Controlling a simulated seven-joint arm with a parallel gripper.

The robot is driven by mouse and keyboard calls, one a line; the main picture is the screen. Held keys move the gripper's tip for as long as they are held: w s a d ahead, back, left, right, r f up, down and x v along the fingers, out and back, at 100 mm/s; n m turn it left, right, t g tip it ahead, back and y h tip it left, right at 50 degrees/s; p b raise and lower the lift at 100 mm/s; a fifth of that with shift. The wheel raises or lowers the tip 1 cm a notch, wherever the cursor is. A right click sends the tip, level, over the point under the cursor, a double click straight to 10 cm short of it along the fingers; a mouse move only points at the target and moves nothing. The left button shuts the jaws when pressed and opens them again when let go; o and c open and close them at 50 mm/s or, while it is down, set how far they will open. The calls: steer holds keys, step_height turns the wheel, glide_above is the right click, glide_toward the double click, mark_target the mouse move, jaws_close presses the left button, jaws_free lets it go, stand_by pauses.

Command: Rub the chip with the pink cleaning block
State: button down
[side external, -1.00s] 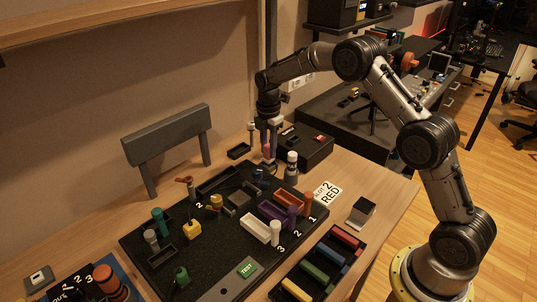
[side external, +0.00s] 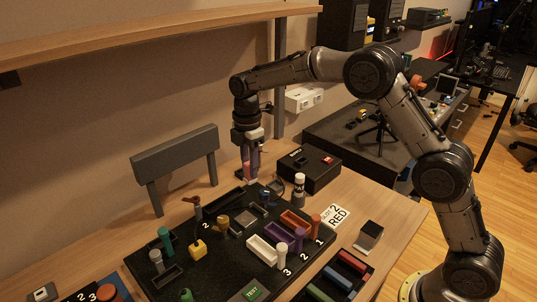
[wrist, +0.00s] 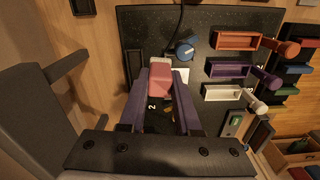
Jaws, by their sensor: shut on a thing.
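My gripper (side external: 250,172) is shut on the pink cleaning block (side external: 245,170), holding it upright at the back edge of the black board (side external: 215,277). In the wrist view the pink block (wrist: 160,80) sits between the two purple fingers. A pale square (wrist: 181,75), which looks like the chip, lies on the board just right of the block and is partly hidden by the block and a finger. In the side view a grey square (side external: 247,217) on the board, in front of my gripper, looks like the same chip. I see a gap between block and chip there.
A blue knob (wrist: 185,49) stands close beside the block in the wrist view. A white-topped bottle (side external: 299,190) and a black box (side external: 310,168) stand right of my gripper. A grey panel on legs (side external: 175,155) stands at the left. Coloured trays and pegs fill the board's right side.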

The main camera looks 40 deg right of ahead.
steer(key=s+a+n, duration=0.1)
steer(key=a, duration=0.5)
steer(key=shift+s+d+f, duration=0.1)
steer(key=shift+d+f, duration=0.05)
steer(key=shift+f, duration=2.9)
steer(key=shift+s+f, duration=0.4)
steer(key=shift+f, duration=0.2)
steer(key=shift+s, duration=2.45)
steer(key=shift+w, duration=2.85)
steer(key=shift+w+r, duration=0.1)
steer(key=shift+r, duration=0.1)
step_height(320, 180, up, 8)
steer(key=shift+f, duration=0.2)
